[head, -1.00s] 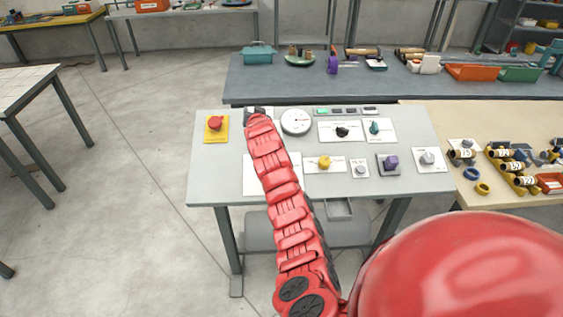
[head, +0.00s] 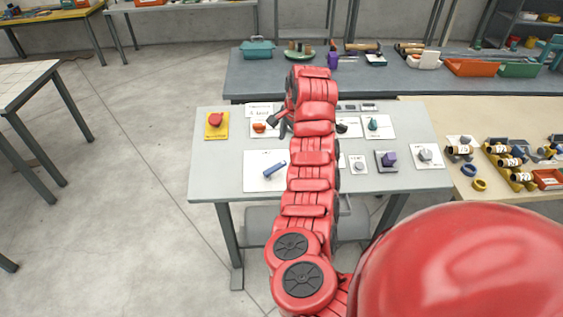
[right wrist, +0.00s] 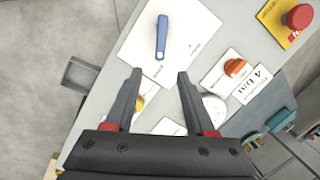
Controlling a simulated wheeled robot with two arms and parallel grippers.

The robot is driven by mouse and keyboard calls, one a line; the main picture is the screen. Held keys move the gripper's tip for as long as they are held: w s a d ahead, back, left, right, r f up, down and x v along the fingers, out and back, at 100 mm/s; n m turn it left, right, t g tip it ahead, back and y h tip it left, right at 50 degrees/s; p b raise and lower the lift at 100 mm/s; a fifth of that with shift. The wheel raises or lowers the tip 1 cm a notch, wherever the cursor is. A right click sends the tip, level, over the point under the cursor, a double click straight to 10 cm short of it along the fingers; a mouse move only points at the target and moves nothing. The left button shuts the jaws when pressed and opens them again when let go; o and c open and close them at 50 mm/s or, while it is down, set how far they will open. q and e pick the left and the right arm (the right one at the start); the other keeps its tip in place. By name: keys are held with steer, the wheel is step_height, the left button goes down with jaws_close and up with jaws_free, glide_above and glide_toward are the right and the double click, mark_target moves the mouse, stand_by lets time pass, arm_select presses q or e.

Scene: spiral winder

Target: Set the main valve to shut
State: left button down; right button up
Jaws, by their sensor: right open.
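A blue lever handle (head: 275,169) sits on a large white plate (head: 257,183) at the left front of the grey panel table. It lies slanted, its right end farther back. The plate's small lettering cannot be read. In the right wrist view, the blue lever (right wrist: 161,36) lies beyond the fingertips, lined up with the gap between them. My right gripper (right wrist: 160,74) is open and empty, with both fingers apart from the lever. In the head view, my right gripper (head: 280,124) is above the panel, behind the lever and near the orange knob. My left gripper is out of view.
An orange knob (right wrist: 235,68) and a red button on a yellow base (head: 216,122) are nearby. A green knob (head: 374,123), purple knob (head: 389,158) and grey knob (head: 425,154) stand to the right. A white gauge (right wrist: 214,108) is by one finger.

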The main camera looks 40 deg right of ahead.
mark_target(281, 164)
steer(key=p+x, duration=0.4)
steer(key=x, duration=0.6)
steer(key=shift+w+f, duration=0.1)
steer(key=shift+f, duration=0.2)
steer(key=shift+p+x, duration=0.3)
steer(key=shift+x, duration=0.55)
jaws_close()
